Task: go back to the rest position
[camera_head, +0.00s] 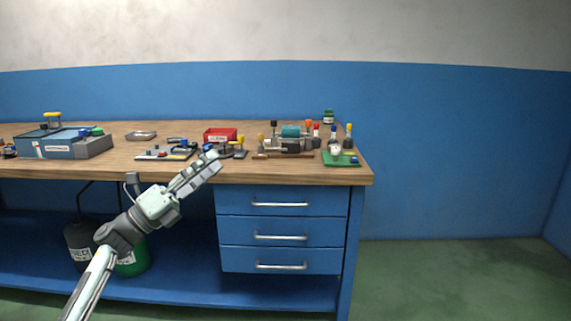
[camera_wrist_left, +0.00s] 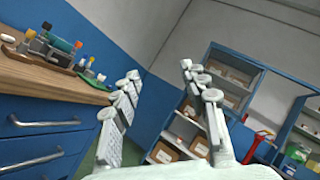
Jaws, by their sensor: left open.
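My left gripper (camera_head: 208,162) is raised in front of the workbench, its fingers pointing up and to the right near the front edge of the bench top. In the left wrist view the two fingers of my left gripper (camera_wrist_left: 160,95) stand wide apart with nothing between them. The gripper is open and empty. My right gripper is in neither view.
The wooden workbench (camera_head: 300,176) carries a blue toolbox (camera_head: 48,147), a red box (camera_head: 220,134), a green tray (camera_head: 341,160) and several tools. Blue drawers (camera_head: 282,218) stand below. Open floor (camera_head: 450,280) lies to the right. Shelves (camera_wrist_left: 232,75) show in the wrist view.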

